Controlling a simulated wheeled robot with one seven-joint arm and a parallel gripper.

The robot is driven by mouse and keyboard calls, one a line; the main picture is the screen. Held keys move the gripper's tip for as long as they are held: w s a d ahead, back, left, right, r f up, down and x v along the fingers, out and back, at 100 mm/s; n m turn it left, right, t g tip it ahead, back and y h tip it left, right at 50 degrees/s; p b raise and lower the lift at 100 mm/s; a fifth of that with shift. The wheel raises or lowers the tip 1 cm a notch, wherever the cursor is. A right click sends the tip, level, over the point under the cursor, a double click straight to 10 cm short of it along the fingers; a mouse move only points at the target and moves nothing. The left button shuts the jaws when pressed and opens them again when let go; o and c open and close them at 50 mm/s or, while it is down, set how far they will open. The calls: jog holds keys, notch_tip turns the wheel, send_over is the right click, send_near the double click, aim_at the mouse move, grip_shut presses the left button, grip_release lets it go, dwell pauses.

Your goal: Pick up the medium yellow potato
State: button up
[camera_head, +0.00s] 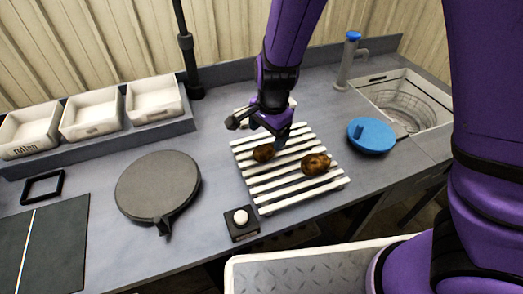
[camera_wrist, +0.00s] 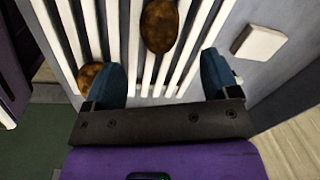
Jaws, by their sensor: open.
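Two brownish potatoes lie on a white slatted rack (camera_head: 262,188). One potato (camera_head: 264,153) is near the rack's left side, and a larger-looking one (camera_head: 315,163) is near its right side. Neither looks clearly yellow. My gripper (camera_head: 262,130) hangs over the rack's back part, close to the left potato. In the wrist view my gripper (camera_wrist: 162,78) has its two blue fingers wide apart with nothing between them. One potato (camera_wrist: 160,26) lies beyond the gap between the fingers. The other (camera_wrist: 90,76) is beside the left finger, which partly hides it.
White bins (camera_head: 152,98) stand in a row at the back left, one labelled "rotten". A blue lid (camera_head: 371,136) and a sink (camera_head: 405,103) are at right.

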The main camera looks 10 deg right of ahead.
aim_at(265, 147)
jog(key=shift+w+a+f, duration=0.1)
jog(key=shift+f, duration=1.2)
jog(key=shift+w+a+f, duration=0.1)
jog(key=shift+a+f, duration=0.05)
jog(key=shift+f, duration=1.1)
jog(key=shift+w+a+f, duration=0.1)
jog(key=shift+f, duration=1.2)
jog(key=c, duration=1)
